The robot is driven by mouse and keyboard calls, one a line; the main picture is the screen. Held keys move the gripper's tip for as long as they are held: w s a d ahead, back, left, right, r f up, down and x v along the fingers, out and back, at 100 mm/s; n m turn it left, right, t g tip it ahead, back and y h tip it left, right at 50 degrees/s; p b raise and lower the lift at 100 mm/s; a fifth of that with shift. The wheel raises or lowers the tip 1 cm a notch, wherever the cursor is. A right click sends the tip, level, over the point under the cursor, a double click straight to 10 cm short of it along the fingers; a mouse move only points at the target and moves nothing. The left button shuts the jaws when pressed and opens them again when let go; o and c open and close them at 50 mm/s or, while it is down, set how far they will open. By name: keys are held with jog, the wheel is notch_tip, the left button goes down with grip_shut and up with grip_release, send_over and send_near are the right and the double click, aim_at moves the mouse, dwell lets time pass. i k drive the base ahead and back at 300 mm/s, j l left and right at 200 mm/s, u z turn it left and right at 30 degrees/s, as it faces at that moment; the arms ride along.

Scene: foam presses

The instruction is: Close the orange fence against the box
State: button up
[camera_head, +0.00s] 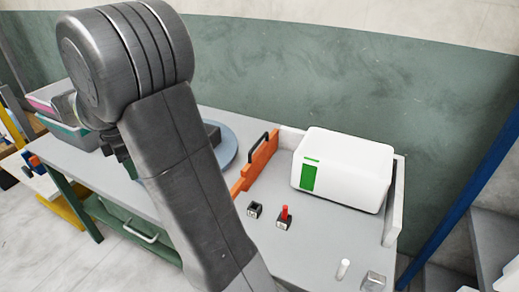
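The orange fence (254,164) stands on the grey table, with a dark handle (258,146) on its upper part. The white box (343,169), with a green patch on its near side, sits to the right of the fence. A gap of bare table shows between them. My arm crosses the left and middle of the view. Part of my gripper (120,150) shows as a dark shape left of the arm, far to the left of the fence. Its fingers are mostly hidden behind the arm, so its opening is unclear.
A pale wall (393,205) borders the box on the right. A red-topped block (284,219) and a dark block (255,210) stand in front of the fence. A white peg (343,268) is near the front edge. A blue round plate (228,142) lies left of the fence.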

aim_at(256, 163)
jog(key=i+j+z, duration=0.1)
jog(key=j, duration=0.35)
jog(key=i+j+z, duration=0.1)
jog(key=j, duration=0.35)
jog(key=i+j+z, duration=0.1)
jog(key=j, duration=0.35)
